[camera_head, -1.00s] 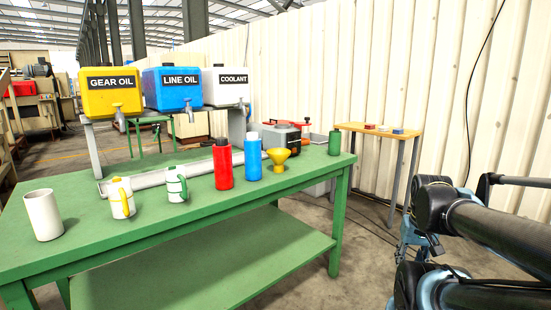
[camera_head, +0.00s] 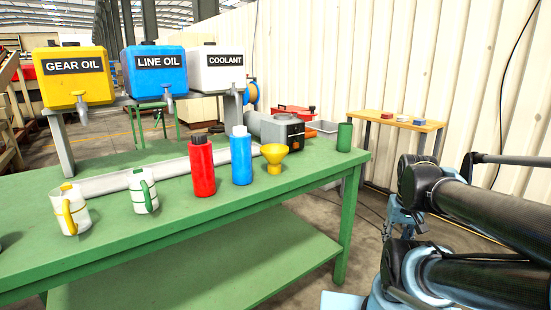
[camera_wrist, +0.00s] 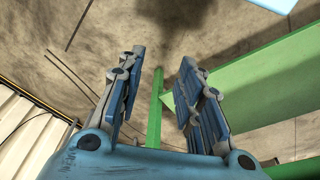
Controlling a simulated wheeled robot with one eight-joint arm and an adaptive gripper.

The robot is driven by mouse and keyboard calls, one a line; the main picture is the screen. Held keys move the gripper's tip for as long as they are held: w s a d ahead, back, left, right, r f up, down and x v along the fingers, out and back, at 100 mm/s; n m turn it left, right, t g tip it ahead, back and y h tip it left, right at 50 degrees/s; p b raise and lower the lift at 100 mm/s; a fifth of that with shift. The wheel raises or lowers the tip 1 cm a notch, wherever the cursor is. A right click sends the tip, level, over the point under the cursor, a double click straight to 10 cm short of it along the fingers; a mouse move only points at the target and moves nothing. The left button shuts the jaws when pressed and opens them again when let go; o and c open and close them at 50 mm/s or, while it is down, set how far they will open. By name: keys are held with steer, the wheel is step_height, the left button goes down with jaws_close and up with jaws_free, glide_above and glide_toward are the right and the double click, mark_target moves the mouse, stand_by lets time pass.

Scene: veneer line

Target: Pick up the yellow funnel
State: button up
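The yellow funnel (camera_head: 274,158) stands on the green table (camera_head: 120,245), wide mouth up, right of the blue bottle (camera_head: 241,156). In the wrist view my gripper (camera_wrist: 162,68) is open, its two fingers apart with nothing between them. It points down at the floor beside a green table leg and edge. The funnel does not show in the wrist view.
A red bottle (camera_head: 202,167), two mugs (camera_head: 143,190) and a dark green cylinder (camera_head: 345,136) share the table. Oil tanks (camera_head: 155,73) stand behind a metal tray (camera_head: 130,178). A grey device (camera_head: 275,130) sits behind the funnel. A small wooden table (camera_head: 396,122) stands by the wall.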

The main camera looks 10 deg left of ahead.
steer(key=shift+o, duration=1.4)
steer(key=o, duration=0.9)
steer(key=shift+s+a+r+n, duration=0.1)
steer(key=shift+a+r+n, duration=0.1)
steer(key=shift+r, duration=0.35)
steer(key=shift+a+r+n, duration=0.15)
steer(key=shift+r+n, duration=0.05)
steer(key=shift+r, duration=0.3)
steer(key=shift+o, duration=1.4)
steer(key=shift+w+a+r+n, duration=0.5)
steer(key=shift+w+r, duration=0.2)
steer(key=shift+r, duration=0.1)
steer(key=w+a+r+n+g+y, duration=0.2)
steer(key=w+a+r+n, duration=0.8)
steer(key=w+a+r, duration=0.4)
step_height(320, 180, up, 11)
steer(key=n+g+y, duration=0.2)
steer(key=n+g, duration=0.1)
steer(key=n, duration=1)
glide_above(276, 160)
steer(key=w+d, duration=0.5)
steer(key=w, duration=0.2)
steer(key=x, duration=1.7)
steer(key=shift+w+f, duration=0.2)
steer(key=shift+w, duration=0.1)
